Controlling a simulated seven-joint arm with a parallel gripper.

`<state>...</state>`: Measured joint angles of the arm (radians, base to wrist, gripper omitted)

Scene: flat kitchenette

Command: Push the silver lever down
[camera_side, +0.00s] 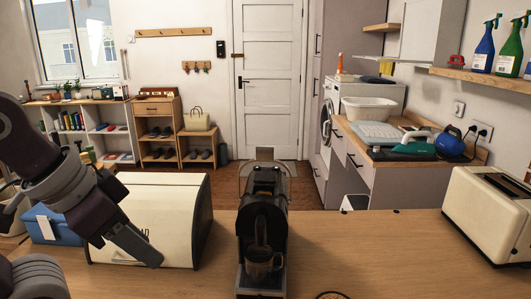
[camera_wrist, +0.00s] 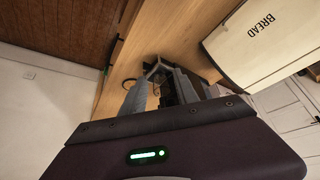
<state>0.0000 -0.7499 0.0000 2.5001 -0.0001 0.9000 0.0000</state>
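A black coffee machine (camera_side: 262,222) stands upright on the wooden counter, with a cup (camera_side: 259,264) under its spout. A thin, pale U-shaped frame rises around its top, with a small grey-beige piece (camera_side: 265,154) at the highest point. This looks like the raised lever, but its silver colour is not clear here. My gripper (camera_side: 148,256) is left of the machine, in front of the bread bin and apart from the machine. In the wrist view, my two grey fingers (camera_wrist: 160,77) are spread, with the dark machine (camera_wrist: 169,92) seen between and beyond them. Nothing is visibly held.
A cream bread bin (camera_side: 165,205) stands close behind my gripper; its BREAD label shows in the wrist view (camera_wrist: 262,38). A cream toaster (camera_side: 490,214) stands at the far right. The counter (camera_side: 365,250) between machine and toaster is mostly clear, with a dark ring (camera_side: 332,295) at the front edge.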

